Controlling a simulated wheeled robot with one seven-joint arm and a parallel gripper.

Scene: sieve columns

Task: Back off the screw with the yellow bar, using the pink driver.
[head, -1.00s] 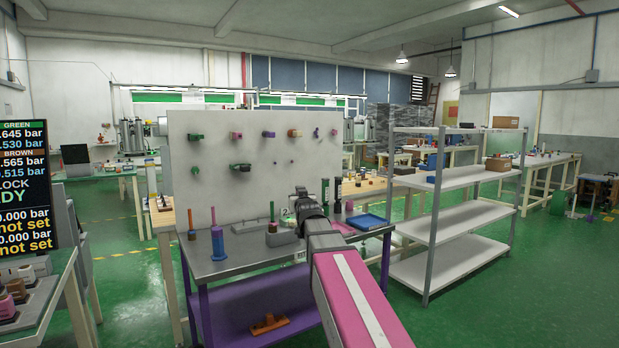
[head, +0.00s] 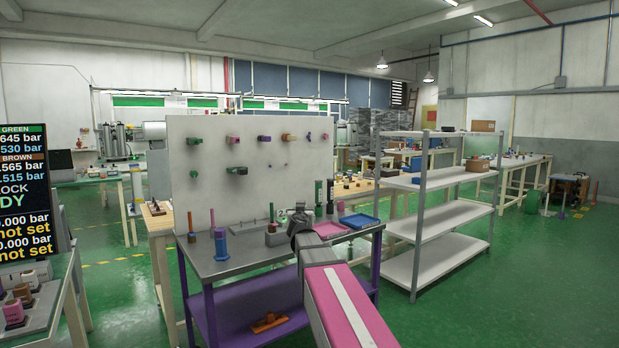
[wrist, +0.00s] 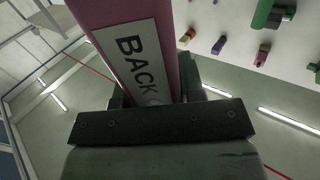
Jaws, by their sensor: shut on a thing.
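My gripper (wrist: 152,98) is shut on the pink driver (wrist: 98,18), whose white label reads "BACK" with the rest cut off. The driver stands out from between the jaws and runs up out of the wrist view; its tip is not seen. In the head view my gripper is not clearly visible behind my arm. The upright pale board (head: 250,195) carries several small coloured fittings, in green, pink, purple and brown. A tan fitting (wrist: 186,38) shows in the wrist view, apart from the driver. I cannot tell which fitting is the screw with the yellow bar.
A shelf rack (head: 448,220) stands right. Green floor is open at right.

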